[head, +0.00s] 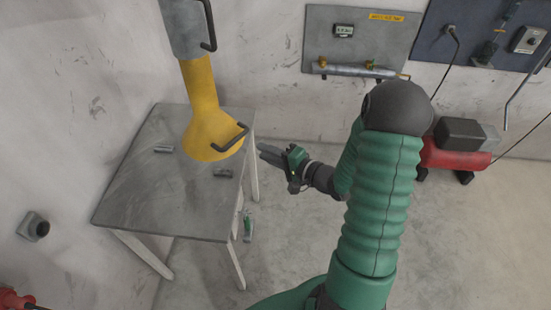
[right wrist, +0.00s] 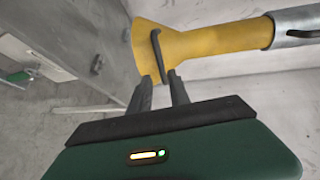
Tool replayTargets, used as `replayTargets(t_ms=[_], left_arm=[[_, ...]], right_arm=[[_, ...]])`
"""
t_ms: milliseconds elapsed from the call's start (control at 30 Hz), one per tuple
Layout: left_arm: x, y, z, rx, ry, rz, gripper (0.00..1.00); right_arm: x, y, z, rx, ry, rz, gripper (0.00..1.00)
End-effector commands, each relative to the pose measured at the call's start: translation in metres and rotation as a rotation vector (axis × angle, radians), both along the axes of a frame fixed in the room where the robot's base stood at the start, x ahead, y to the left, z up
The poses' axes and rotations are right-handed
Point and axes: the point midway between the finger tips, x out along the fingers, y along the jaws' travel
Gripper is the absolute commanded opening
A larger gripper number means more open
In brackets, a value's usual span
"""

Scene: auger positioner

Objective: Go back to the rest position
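My right gripper (head: 262,151) is just right of the grey table, near its right edge, and looks empty. In the right wrist view its two dark fingers (right wrist: 160,77) stand apart. A yellow auger tube with a flared end (head: 209,139) hangs over the table and has a black handle (head: 232,138). In the head view the fingers point toward this handle with a gap between. In the right wrist view the handle (right wrist: 157,50) shows beyond the fingertips. My left gripper is not in view.
The grey table (head: 130,200) carries two small dark objects (head: 223,173) (head: 163,149). A wall panel with a pipe (head: 350,70) and a red machine (head: 450,155) are at the right.

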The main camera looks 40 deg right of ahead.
Motion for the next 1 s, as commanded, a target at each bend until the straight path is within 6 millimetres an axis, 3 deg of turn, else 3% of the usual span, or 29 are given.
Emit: replayTargets(t_ms=[100,233,733,867,1000], left_arm=[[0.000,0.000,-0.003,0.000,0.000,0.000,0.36],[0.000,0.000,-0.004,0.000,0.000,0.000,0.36],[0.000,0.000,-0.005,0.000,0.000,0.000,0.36],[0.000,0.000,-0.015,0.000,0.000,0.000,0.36],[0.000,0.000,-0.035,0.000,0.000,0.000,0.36]], right_arm=[[-0.023,-0.005,0.004,-0.001,0.001,-0.003,0.23],[-0.034,-0.006,0.007,0.001,0.000,-0.001,0.23],[-0.034,-0.005,0.005,-0.018,0.008,0.003,0.23],[-0.015,0.003,-0.023,-0.267,0.127,0.028,0.23],[-0.001,0.030,-0.068,-0.764,0.404,0.161,0.23]])
